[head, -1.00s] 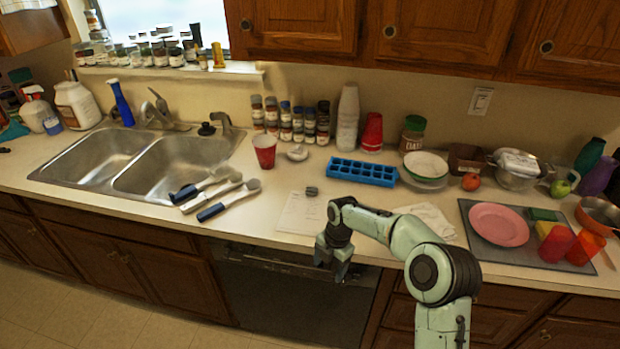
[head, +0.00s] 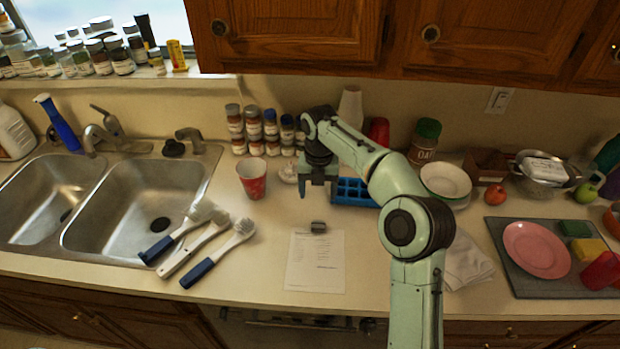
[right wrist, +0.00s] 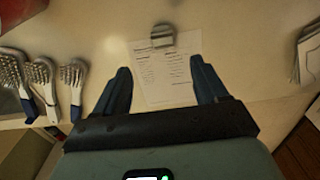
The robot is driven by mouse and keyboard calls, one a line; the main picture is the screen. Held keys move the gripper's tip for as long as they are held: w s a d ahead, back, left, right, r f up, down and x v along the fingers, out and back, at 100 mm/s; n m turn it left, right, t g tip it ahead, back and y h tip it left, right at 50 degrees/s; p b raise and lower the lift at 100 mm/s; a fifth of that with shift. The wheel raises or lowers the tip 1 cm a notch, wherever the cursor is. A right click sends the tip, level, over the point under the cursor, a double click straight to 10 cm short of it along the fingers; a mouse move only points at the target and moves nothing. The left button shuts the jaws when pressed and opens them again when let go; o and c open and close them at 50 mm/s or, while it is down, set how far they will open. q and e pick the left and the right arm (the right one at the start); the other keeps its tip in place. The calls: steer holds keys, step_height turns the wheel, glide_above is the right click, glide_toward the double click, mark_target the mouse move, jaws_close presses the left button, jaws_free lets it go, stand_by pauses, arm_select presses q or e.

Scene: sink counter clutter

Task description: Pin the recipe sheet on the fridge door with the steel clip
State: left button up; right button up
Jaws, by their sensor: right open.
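The white recipe sheet (head: 316,264) lies flat on the counter near its front edge. The small grey steel clip (head: 318,227) sits at the sheet's far edge. My right gripper (head: 318,190) is open and empty, raised above the counter on the far side of the clip in the head view. In the right wrist view the sheet (right wrist: 165,78) and the clip (right wrist: 162,36) show beyond and between the two open fingers (right wrist: 160,88). My left gripper is not in view. No fridge door is in view.
Several brushes (head: 205,245) lie left of the sheet, with a red cup (head: 252,178) behind them. A blue ice tray (head: 355,192) is partly hidden by my right arm. A white cloth (head: 466,262) lies to the right. The double sink (head: 130,205) is at left.

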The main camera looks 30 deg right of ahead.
glide_toward(318, 225)
step_height(318, 225, down, 8)
steer(key=shift+s+r+b, duration=0.1)
steer(key=shift+s+b, duration=0.05)
steer(key=shift+b, duration=0.75)
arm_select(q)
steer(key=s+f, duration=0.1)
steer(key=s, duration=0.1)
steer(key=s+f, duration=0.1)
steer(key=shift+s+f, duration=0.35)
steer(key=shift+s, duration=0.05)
arm_select(e)
steer(key=shift+f, duration=0.4)
steer(key=c, duration=1.1)
steer(key=shift+c, duration=0.2)
